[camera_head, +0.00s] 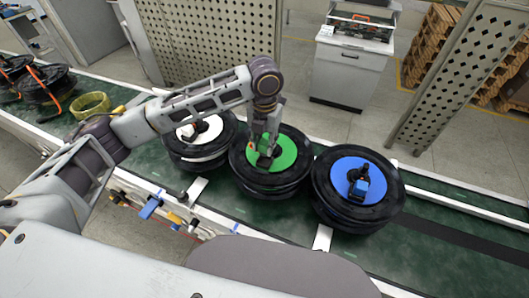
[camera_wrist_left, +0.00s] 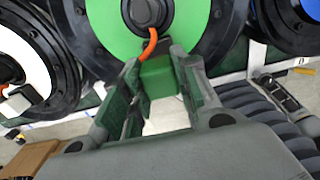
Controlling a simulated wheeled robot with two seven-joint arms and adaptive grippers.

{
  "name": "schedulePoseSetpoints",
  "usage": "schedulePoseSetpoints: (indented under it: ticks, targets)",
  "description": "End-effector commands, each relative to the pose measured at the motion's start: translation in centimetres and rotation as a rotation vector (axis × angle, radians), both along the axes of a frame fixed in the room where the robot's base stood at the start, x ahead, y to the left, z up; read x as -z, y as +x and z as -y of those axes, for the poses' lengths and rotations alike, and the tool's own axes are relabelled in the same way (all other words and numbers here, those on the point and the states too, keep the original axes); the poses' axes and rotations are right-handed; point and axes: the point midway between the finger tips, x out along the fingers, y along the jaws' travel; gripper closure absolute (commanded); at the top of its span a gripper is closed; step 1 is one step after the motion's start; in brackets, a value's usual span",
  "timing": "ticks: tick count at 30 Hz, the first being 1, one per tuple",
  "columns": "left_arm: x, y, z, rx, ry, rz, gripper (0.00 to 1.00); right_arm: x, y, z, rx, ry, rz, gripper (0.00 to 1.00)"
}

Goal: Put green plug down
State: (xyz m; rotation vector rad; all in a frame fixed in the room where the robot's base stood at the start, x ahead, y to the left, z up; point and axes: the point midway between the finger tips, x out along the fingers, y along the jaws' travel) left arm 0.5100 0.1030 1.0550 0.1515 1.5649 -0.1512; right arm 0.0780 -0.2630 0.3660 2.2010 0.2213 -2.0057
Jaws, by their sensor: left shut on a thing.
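The green plug (camera_wrist_left: 158,76) sits between the fingers of my left gripper (camera_wrist_left: 159,66), which is shut on it. An orange cable (camera_wrist_left: 150,42) runs from the plug to the center of the green-faced hub motor (camera_wrist_left: 95,24). In the head view my left gripper (camera_head: 266,146) points down over the green-faced hub motor (camera_head: 287,158), in the middle of a row of three. The plug is mostly hidden by the fingers there. My right gripper is not in view.
A white-faced motor (camera_head: 210,133) with a white plug stands to the left. All rest on a green conveyor (camera_head: 440,236). A yellow coil (camera_head: 90,104) lies farther left, near other dark motors.

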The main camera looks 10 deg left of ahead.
Motion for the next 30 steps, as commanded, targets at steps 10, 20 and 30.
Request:
schedulePoseSetpoints:
  ticks: [10,20,30]
  targets:
    - [2.7,-0.1,0.0,0.0,0.0,-0.002,0.94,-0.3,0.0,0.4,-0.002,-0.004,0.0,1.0]
    - [5.0,0.0,0.0,0.001,0.0,0.0,0.94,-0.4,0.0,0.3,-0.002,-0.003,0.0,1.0]
    - [5.2,0.0,0.0,0.0,0.0,0.0,0.94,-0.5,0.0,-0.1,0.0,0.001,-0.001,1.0]
